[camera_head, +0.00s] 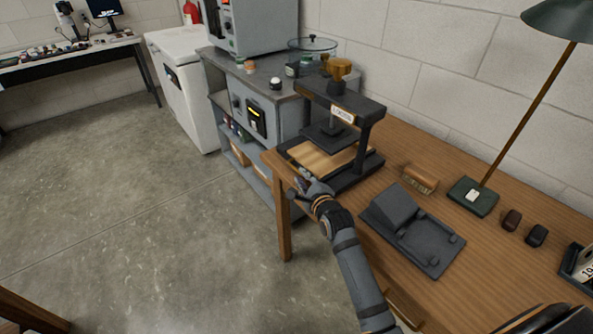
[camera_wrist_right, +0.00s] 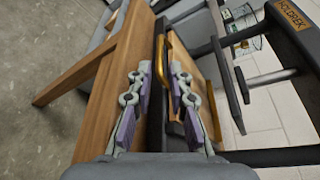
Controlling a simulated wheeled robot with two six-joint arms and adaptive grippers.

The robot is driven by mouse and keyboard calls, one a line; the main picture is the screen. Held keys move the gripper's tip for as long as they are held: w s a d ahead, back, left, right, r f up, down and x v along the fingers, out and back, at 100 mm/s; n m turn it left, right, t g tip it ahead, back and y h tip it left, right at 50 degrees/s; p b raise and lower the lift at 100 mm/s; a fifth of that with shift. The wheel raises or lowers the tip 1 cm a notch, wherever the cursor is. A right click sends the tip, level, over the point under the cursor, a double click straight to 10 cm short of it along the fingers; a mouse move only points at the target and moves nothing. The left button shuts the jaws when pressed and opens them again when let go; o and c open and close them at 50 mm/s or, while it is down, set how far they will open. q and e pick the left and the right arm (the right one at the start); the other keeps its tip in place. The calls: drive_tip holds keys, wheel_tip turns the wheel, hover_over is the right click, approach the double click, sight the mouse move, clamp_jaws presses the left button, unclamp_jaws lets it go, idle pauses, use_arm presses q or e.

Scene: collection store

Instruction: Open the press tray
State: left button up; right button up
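The press (camera_head: 352,108) is a dark frame with a brass knob on top, standing on the wooden table. Its press tray (camera_head: 320,158) shows as a pale wooden board low in the frame; the board also shows in the right wrist view (camera_wrist_right: 184,62). A brass handle (camera_wrist_right: 161,62) runs along the tray's front side. My right gripper (camera_head: 303,187) is at the press's front edge. In the right wrist view its two fingers (camera_wrist_right: 161,78) are apart, with the handle between their tips; contact cannot be told. My left gripper is not in view.
A dark grey stand (camera_head: 415,229) lies on the table right of my right arm. Behind it are a brown block (camera_head: 420,178) and a green lamp base (camera_head: 473,197). A grey cabinet (camera_head: 262,90) stands beyond the press. Floor left of the table is clear.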

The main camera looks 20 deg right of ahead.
sight(297, 169)
drive_tip(key=x, duration=0.5)
drive_tip(key=shift+w, duration=0.25)
drive_tip(key=shift+f, duration=0.1)
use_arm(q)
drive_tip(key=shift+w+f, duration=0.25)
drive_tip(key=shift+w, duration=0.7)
use_arm(e)
clamp_jaws()
